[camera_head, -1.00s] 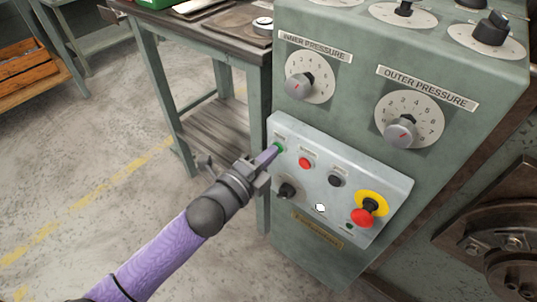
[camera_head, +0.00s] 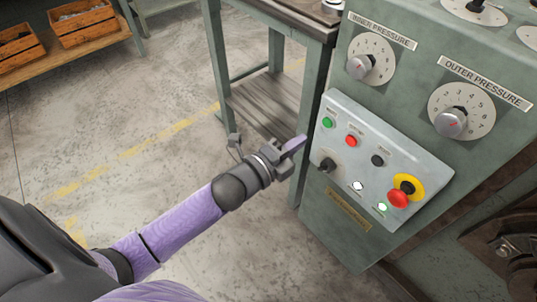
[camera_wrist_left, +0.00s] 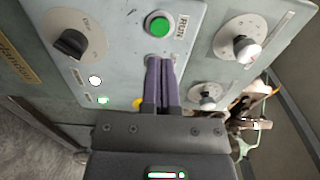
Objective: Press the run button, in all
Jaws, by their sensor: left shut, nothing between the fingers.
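The green run button (camera_head: 328,122) is at the upper left of the light grey control panel (camera_head: 385,135). In the left wrist view the run button (camera_wrist_left: 158,26) is beside a "RUN" label, just beyond the fingertips. My left gripper (camera_head: 303,141) is shut and empty, held to the left of the panel, apart from the button. Its two purple fingers lie together in the wrist view (camera_wrist_left: 160,60). The lower green lamp (camera_head: 382,208) is lit, and a white lamp (camera_head: 358,186) is lit near it. My right gripper is not in view.
The panel also has a red button (camera_head: 351,141), a black button (camera_head: 377,160), a black rotary switch (camera_head: 326,163) and a red emergency stop (camera_head: 398,198) on yellow. Pressure dials sit above. A metal table (camera_head: 275,20) stands behind. Floor on the left is clear.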

